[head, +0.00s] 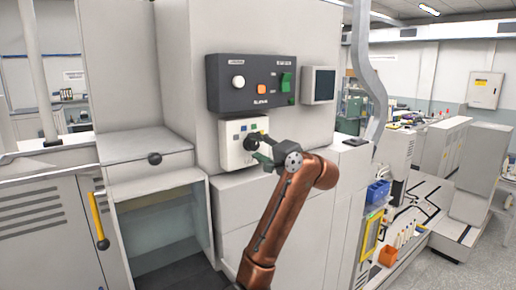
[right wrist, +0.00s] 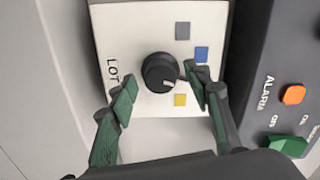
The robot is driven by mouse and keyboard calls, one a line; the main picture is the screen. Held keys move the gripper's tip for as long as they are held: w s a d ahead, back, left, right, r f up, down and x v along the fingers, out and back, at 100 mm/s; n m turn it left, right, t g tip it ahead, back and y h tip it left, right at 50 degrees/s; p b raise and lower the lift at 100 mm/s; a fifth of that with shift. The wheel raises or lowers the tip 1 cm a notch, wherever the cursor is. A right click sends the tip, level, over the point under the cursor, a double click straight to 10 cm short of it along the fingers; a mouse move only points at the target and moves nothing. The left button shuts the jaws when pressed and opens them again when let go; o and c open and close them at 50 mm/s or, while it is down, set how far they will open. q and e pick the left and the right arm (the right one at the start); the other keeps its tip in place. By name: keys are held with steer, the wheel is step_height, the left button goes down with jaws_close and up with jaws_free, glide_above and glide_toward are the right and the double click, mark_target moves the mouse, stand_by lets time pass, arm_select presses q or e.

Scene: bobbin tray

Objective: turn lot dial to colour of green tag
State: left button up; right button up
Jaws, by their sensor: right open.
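The lot dial (right wrist: 160,73) is a black round knob with a small white mark toward its lower right, on a white panel (right wrist: 140,35) lettered LOT. Grey (right wrist: 182,31), blue (right wrist: 201,54) and yellow (right wrist: 180,100) squares show right of it; I cannot tell exactly which the mark faces. In the head view the dial (head: 250,142) is partly hidden by my right gripper (head: 260,149). My right gripper (right wrist: 162,94) is open, its green-padded fingertips either side of the dial's lower part, apart from it on the left; contact on the right is unclear. I cannot make out a green tag.
A dark control box (head: 250,83) with white, orange and green controls sits just above the dial panel. A small screen (head: 319,85) is to its right. A grey pipe (head: 366,60) runs down further right. An open bay (head: 165,228) lies lower left.

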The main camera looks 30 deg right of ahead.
steer(key=s+d, duration=0.1)
steer(key=s, duration=1.1)
steer(key=shift+w+f, duration=0.1)
steer(key=shift+f, duration=0.05)
